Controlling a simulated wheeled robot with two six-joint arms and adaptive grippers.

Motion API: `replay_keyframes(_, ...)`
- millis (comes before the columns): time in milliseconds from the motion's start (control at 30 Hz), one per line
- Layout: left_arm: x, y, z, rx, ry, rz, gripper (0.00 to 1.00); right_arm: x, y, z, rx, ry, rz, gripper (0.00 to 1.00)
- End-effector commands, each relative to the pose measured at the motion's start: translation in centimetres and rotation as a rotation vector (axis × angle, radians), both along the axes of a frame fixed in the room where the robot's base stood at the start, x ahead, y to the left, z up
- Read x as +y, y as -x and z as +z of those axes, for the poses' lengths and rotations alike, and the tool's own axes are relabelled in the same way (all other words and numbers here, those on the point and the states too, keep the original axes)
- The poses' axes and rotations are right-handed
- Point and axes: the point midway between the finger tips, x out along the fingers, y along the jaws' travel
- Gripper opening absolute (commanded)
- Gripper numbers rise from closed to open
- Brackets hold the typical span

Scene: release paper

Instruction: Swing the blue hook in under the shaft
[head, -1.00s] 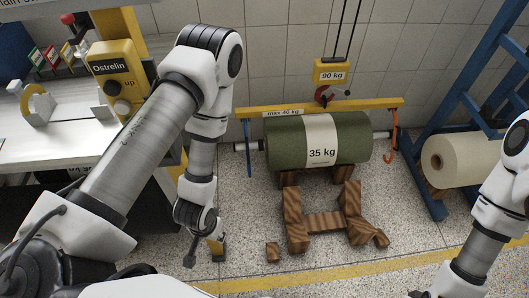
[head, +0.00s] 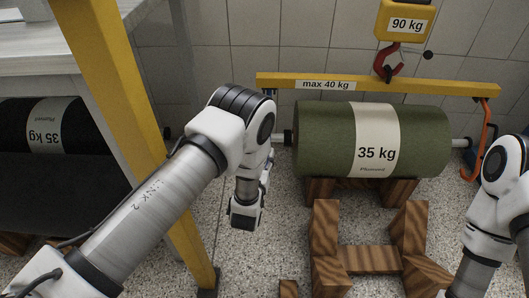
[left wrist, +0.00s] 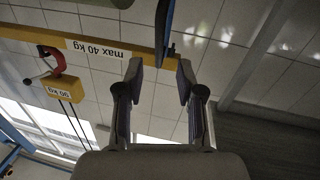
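The green roll (head: 325,140), labelled 35 kg, rests on a wooden stand. Its shaft sticks out at the left (head: 287,137) and right (head: 459,142). A yellow beam (head: 420,86) spans above it. The blue hook (left wrist: 167,22) hangs from the beam's end in the left wrist view, just beyond my left fingertips; in the head view my left arm mostly hides it. My left gripper (left wrist: 160,70) is open, its two fingers apart with nothing clamped. In the head view it (head: 245,215) points down, left of the roll. My right gripper is out of view.
An orange hook (head: 487,130) hangs at the beam's right end beside my right arm. A crane hook (head: 388,65) holds the beam. A yellow post (head: 120,100) and a table (head: 60,60) stand left. Wooden supports (head: 370,259) lie in front of the roll.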

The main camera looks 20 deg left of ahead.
Motion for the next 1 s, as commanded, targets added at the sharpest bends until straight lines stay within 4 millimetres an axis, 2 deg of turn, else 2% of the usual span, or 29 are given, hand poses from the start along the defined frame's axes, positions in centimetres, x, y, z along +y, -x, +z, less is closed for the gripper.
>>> replay_keyframes(167, 0.1, -2.0, 0.0, -0.016, 0.001, 0.001, 0.37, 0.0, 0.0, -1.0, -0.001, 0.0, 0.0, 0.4)
replay_keyframes(433, 0.7, -6.9, -0.1, -0.012, 0.002, 0.0, 0.37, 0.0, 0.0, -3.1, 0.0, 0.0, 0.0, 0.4)
replay_keyframes(567, 0.8, -7.8, 0.1, -0.009, 0.0, 0.0, 0.37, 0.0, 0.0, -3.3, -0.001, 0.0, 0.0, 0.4)
replay_keyframes(767, 0.8, -7.8, 0.2, -0.007, 0.0, 0.0, 0.37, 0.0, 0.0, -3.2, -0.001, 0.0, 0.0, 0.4)
replay_keyframes(800, 0.8, -7.8, 0.2, -0.007, 0.0, 0.0, 0.23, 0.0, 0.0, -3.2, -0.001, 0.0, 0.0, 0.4)
replay_keyframes(867, 0.8, -7.8, 0.2, -0.007, 0.0, 0.0, 0.02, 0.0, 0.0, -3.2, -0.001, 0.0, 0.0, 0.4)
replay_keyframes(1000, 0.8, -7.8, 0.2, -0.007, 0.0, 0.0, 0.0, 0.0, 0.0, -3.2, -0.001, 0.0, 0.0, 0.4)
